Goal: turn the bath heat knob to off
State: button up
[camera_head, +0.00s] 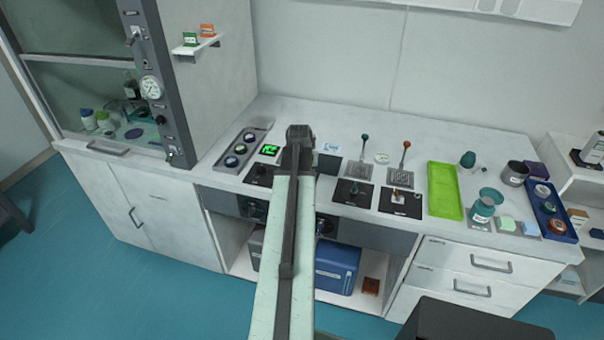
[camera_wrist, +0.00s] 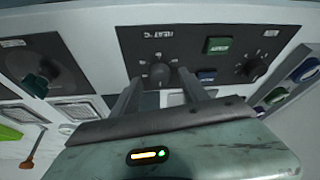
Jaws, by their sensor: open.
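The heat knob (camera_wrist: 160,75) is a dark round knob on a grey panel (camera_wrist: 130,50), below a lettered label, with small marks around it. In the wrist view my gripper (camera_wrist: 157,84) is open, with one finger to each side of the knob. The knob appears between the fingertips, but I cannot tell whether they touch it. I cannot read the knob's setting. In the head view my arm reaches over the bench, and the fingers are not clear there.
In the head view, two levers, a lime tray (camera_head: 444,190) and a navy tray (camera_head: 553,212) lie right of my arm. A grey tray (camera_head: 228,162) lies left.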

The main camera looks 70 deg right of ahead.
jog(key=p+v, duration=0.5)
jog(key=v, duration=0.1)
jog(key=shift+a+r, duration=0.2)
jog(key=shift+r, duration=0.2)
